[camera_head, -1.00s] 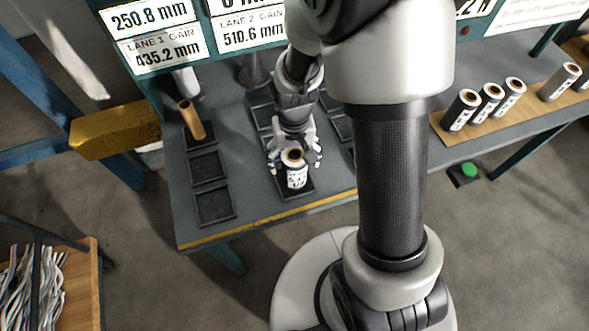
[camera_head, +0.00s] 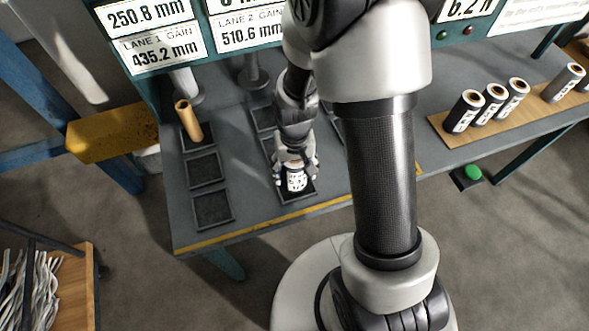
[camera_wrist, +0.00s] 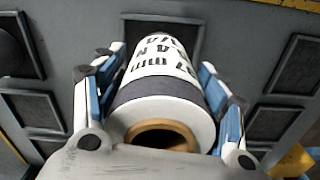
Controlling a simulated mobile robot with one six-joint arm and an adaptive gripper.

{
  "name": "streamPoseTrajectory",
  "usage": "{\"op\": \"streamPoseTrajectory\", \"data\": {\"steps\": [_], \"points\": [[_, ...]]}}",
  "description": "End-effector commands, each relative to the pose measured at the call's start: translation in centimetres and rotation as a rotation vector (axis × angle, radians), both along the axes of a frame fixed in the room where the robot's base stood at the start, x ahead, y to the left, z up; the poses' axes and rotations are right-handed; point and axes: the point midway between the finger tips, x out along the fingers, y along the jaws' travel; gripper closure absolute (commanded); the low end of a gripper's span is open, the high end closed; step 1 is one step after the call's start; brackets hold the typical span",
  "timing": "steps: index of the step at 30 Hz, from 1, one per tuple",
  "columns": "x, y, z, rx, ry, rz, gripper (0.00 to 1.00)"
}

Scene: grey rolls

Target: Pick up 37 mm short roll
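A short roll with a white printed label (camera_head: 296,182) stands upright on a black square pad (camera_head: 302,197) near the table's front edge. It also shows in the wrist view (camera_wrist: 162,85), with a dark grey band and a brown core at its near end.
A tan tube (camera_head: 189,121) stands on a pad at the left of the table. Empty pads (camera_head: 212,209) lie in front of it. Several dark rolls with white labels (camera_head: 464,111) stand on a wooden board (camera_head: 447,134) at the right. A yellow beam (camera_head: 112,133) juts in at the left.

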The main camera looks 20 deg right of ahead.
Motion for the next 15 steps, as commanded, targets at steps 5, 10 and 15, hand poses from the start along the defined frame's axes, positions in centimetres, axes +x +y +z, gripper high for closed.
{"op": "streamPoseTrajectory", "data": {"steps": [5, 10, 15], "points": [[0.00, 0.00, 0.01, 0.000, 0.000, 0.000, 0.49], [0.00, 0.00, 0.01, 0.000, 0.000, 0.000, 0.61], [0.01, 0.00, 0.02, 0.000, 0.000, 0.000, 0.70]]}}
